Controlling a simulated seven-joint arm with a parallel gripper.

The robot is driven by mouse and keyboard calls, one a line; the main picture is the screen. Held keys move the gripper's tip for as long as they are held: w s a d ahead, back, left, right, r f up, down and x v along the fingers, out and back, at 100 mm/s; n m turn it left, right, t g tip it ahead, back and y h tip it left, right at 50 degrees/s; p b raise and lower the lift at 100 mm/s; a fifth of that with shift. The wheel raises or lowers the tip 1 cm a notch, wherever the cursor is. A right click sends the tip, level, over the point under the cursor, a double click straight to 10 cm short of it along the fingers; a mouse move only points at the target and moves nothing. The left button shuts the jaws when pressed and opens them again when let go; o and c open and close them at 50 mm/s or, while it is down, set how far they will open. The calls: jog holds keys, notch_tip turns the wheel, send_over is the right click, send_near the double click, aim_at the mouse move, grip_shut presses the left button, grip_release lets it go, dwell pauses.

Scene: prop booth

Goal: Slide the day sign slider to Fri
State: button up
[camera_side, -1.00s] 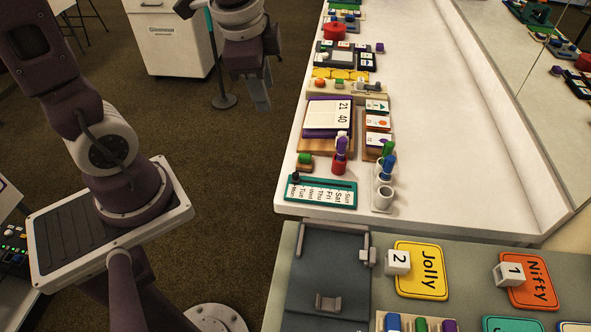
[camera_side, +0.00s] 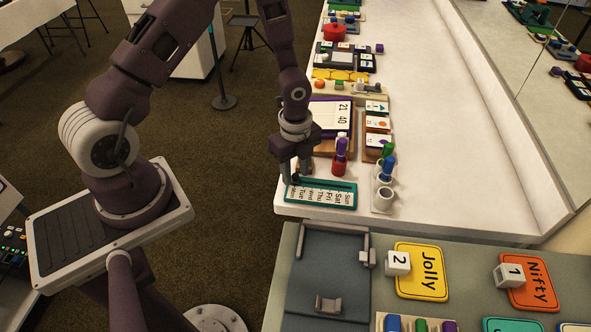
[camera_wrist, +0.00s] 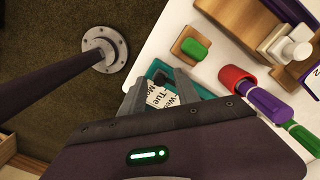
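The day sign (camera_side: 345,203) is a teal board with a white strip of day names, Mon at its left end through Sun at its right, lying on the white table near its front corner. Its dark slider knob is at the Mon end and shows in the wrist view (camera_wrist: 160,77). My gripper (camera_side: 296,176) is pointed down over the Mon end. In the wrist view its two fingers (camera_wrist: 160,92) are apart, with the knob appearing between them or just beyond. I cannot tell whether they touch it. My gripper hides part of the sign's left end.
A green block on a wooden base (camera_wrist: 193,48) sits close beside the sign. A red cup with a purple marker (camera_side: 339,168) stands behind it, and a white holder with cups (camera_side: 383,205) to its right. A flip calendar (camera_side: 335,115) stands farther back.

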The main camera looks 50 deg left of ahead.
jog(key=shift+c, duration=0.5)
grip_shut()
jog(key=shift+r, duration=0.1)
dwell(0.8)
